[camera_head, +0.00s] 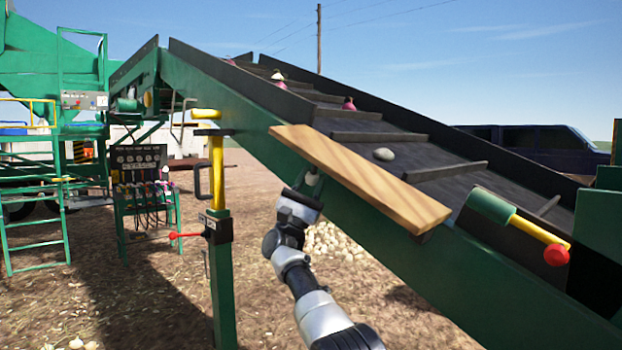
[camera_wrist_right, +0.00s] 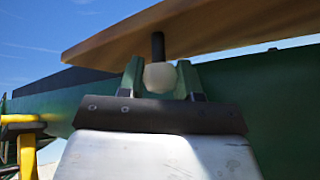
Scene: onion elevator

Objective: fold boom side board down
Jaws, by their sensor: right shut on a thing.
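The wooden side board (camera_head: 365,180) lies along the near edge of the green conveyor boom (camera_head: 420,245), tilted with the boom's slope. My right gripper (camera_head: 308,186) is under the board's left part, in front of the boom's side. In the right wrist view the gripper (camera_wrist_right: 160,78) is shut on a pale round knob (camera_wrist_right: 160,77). The knob hangs on a short dark stem (camera_wrist_right: 158,46) below the board (camera_wrist_right: 200,25). My left gripper is not in view.
A yellow-topped green post (camera_head: 217,180) with a red lever stands left of my right arm. A green cylinder with a yellow, red-ended handle (camera_head: 535,232) is on the boom at right. Onions (camera_head: 384,154) lie on the belt. A control stand (camera_head: 140,180) is farther left.

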